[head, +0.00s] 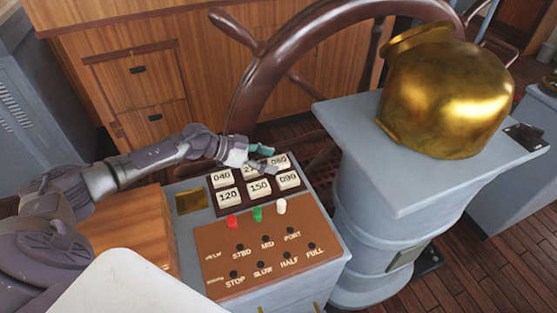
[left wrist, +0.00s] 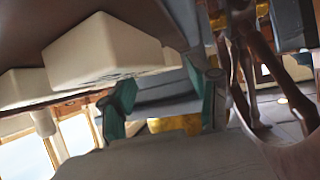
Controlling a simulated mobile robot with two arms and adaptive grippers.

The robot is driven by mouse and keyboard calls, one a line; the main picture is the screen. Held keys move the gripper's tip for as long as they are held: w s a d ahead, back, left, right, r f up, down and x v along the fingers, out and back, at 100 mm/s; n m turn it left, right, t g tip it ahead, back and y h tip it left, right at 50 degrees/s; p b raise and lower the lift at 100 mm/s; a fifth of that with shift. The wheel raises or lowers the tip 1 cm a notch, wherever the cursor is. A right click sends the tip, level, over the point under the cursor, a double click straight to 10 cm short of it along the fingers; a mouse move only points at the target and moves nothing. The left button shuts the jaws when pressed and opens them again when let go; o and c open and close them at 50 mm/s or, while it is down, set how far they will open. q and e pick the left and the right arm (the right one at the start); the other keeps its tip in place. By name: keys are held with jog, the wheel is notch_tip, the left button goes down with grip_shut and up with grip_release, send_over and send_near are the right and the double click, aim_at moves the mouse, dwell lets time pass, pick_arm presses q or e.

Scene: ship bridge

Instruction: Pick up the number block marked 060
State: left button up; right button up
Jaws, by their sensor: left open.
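White number blocks sit in a dark rack on the console in the head view. The top middle block (head: 251,166), between 040 (head: 221,177) and 080 (head: 279,161), is partly covered by my left gripper (head: 267,160), and its number cannot be read in full. No fully readable block shows 060. My left gripper is open with teal fingertips, over the top row beside 080. In the left wrist view its fingers (left wrist: 165,102) are apart with no block between them, and a large white block (left wrist: 105,52) is close by. My right gripper is out of view.
Blocks 120 (head: 229,197), 150 (head: 259,187) and 090 (head: 288,179) fill the front row. A ship's wheel (head: 250,85) rises behind; a pedestal with a brass dome (head: 445,90) stands right.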

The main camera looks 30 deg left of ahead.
pick_arm(q)
jog(key=shift+x, duration=1)
jog(key=shift+a, duration=0.1)
jog(key=shift+c, duration=0.3)
jog(key=c, duration=0.8)
